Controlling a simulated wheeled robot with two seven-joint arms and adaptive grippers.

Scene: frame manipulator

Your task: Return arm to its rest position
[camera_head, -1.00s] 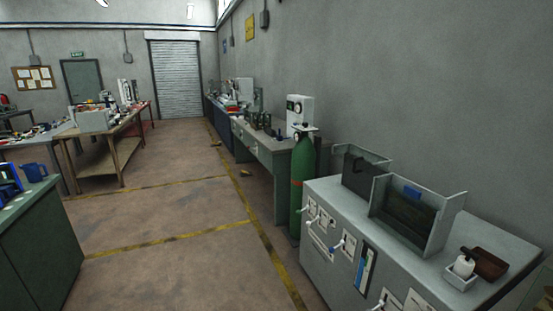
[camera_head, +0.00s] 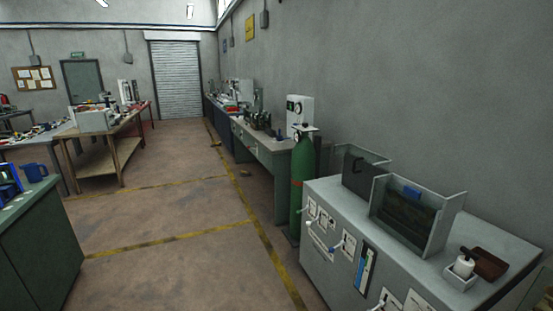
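Neither of my arms nor my grippers shows in the head view. No part of my body can be made out with certainty. A grey machine cabinet (camera_head: 338,196) stands at the lower right, with several white-handled levers and labels on its front.
A green gas cylinder (camera_head: 303,175) stands left of the cabinet. A wooden table (camera_head: 108,158) stands farther back. The floor (camera_head: 165,205) between them is clear, with yellow lines.

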